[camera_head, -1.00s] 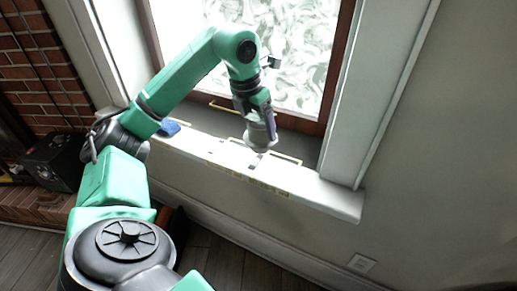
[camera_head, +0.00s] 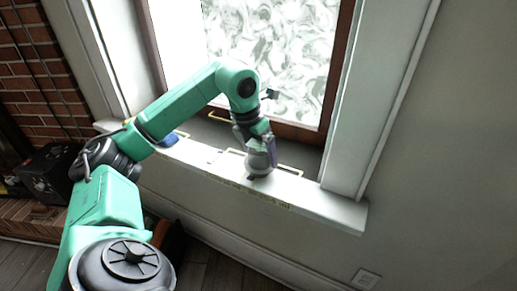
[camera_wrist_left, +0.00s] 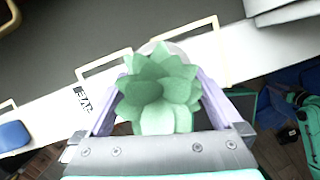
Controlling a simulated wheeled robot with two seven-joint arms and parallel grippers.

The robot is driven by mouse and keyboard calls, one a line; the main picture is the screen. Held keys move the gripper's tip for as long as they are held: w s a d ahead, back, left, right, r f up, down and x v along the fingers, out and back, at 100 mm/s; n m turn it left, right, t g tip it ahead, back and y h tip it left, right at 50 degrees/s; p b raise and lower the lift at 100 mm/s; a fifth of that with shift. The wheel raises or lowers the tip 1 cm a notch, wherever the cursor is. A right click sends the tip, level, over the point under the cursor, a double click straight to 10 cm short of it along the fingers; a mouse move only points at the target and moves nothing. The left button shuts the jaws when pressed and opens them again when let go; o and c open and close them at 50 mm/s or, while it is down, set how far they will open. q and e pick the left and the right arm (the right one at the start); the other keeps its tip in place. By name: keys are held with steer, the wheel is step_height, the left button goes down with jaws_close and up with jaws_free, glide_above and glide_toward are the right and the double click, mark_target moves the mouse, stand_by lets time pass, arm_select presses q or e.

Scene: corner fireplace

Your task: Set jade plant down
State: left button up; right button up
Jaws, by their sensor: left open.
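The jade plant (camera_wrist_left: 160,92), with thick green leaves, is between the two purple fingers of my left gripper (camera_wrist_left: 162,84) in the left wrist view. The fingers stand open on either side of it. In the head view its pale round pot (camera_head: 259,163) is at the white windowsill (camera_head: 320,200), below my left gripper (camera_head: 264,148). The pot looks upright and seems to rest on the sill, but its base is hard to make out. My right gripper is in neither view.
Thin yellow rectangular frames (camera_head: 290,170) mark spots on the sill. A blue object (camera_head: 172,138) lies on the sill to the left, also seen in the left wrist view (camera_wrist_left: 13,136). The window stands behind. The sill's right end is clear.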

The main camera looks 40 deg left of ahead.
arm_select(q)
steer(key=shift+r, duration=0.25)
steer(key=p+v, duration=0.4)
steer(key=v, duration=0.7)
steer(key=shift+s+r, duration=0.2)
steer(key=shift+r, duration=0.1)
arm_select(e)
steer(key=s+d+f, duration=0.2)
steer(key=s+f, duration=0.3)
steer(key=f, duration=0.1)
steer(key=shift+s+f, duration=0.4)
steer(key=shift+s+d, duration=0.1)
